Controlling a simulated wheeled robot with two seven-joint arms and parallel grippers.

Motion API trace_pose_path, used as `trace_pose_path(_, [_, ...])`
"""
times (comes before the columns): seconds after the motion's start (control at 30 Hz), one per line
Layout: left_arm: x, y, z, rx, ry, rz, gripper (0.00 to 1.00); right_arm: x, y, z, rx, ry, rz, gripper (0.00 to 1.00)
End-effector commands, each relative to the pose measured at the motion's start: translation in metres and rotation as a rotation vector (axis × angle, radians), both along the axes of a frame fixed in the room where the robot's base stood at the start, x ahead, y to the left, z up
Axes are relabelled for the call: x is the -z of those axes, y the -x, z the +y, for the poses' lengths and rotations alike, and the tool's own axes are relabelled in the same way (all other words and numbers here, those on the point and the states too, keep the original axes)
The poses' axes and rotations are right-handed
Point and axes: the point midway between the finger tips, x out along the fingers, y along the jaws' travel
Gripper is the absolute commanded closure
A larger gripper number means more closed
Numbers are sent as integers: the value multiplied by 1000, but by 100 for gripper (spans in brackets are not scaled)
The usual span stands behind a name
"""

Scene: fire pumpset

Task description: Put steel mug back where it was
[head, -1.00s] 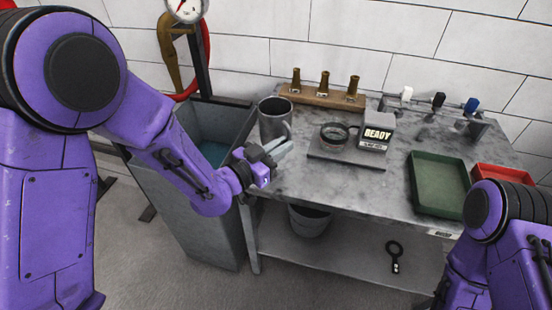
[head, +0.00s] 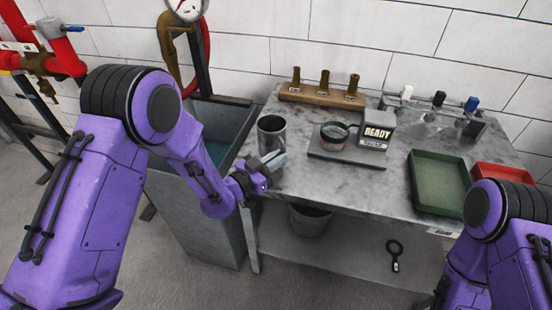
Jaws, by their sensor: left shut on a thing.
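The steel mug (head: 271,137) is a grey metal cup, upright at the left end of the grey worktable (head: 310,185). My left gripper (head: 272,161) is at the mug's near side, low down, and is shut on it. The fingers hide part of the mug's lower side, and its handle does not show clearly. I cannot tell whether the mug's base touches the tabletop. My right arm shows at the lower right, but its gripper is out of view.
A scale with a READY sign (head: 377,132) and a round dish (head: 334,134) stand right of the mug. Behind is a wooden block (head: 322,96) with brass nozzles. A green tray (head: 439,183) and red tray (head: 500,175) lie right. A grey sink (head: 195,195) adjoins the table's left.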

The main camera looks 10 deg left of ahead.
Motion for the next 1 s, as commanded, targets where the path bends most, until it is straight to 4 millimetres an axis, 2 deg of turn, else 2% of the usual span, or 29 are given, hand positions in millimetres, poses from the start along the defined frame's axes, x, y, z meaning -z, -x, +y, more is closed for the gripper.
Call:
trace_pose_path(0.03, [1, 0, 0, 0, 0, 0, 79, 1, 0, 0, 0, 0, 0, 57])
trace_pose_path(0.1, [0, 0, 0, 0, 0, 0, 64, 0, 0, 0, 0, 0, 0, 57])
trace_pose_path(0.47, [-6, 2, 1, 0, -1, 1, 64, -6, 0, 0, 0, 0, 0, 57])
trace_pose_path(0.8, [-1, 72, 47, -3, 2, 2, 64, 22, 0, 0, 0, 0, 0, 57])
trace_pose_path(1.0, [-3, 97, 62, -1, 1, 1, 64, 28, 0, 0, 0, 0, 0, 57])
